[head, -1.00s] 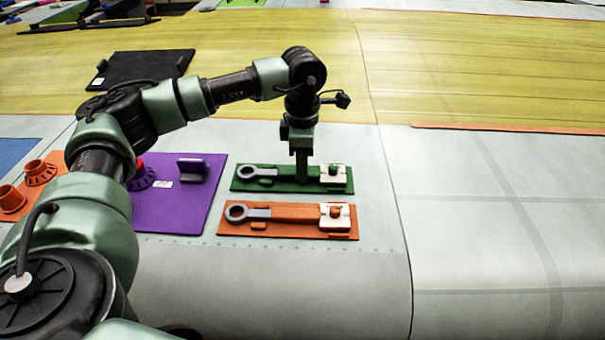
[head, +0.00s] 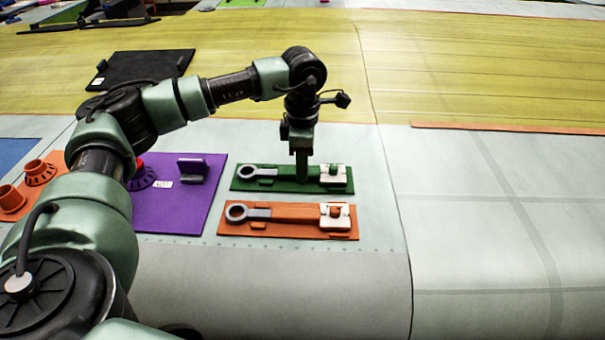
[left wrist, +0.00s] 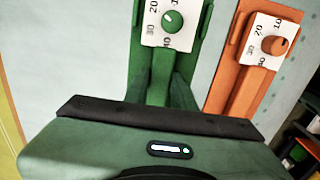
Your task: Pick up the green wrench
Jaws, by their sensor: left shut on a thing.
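The green wrench (head: 261,173) lies on its green holder board (head: 293,187), with its grey ring end to the left and a white dial plate with a green knob at its right end. My left gripper (head: 302,178) points straight down onto the middle of the green handle and is shut on it. My right gripper is not in view.
An orange wrench (head: 290,213) lies on an orange board just in front of the green one. A purple board (head: 190,215) with a fixture is on the left, under my arm. A black board (head: 145,68) lies farther back. The wing surface to the right is clear.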

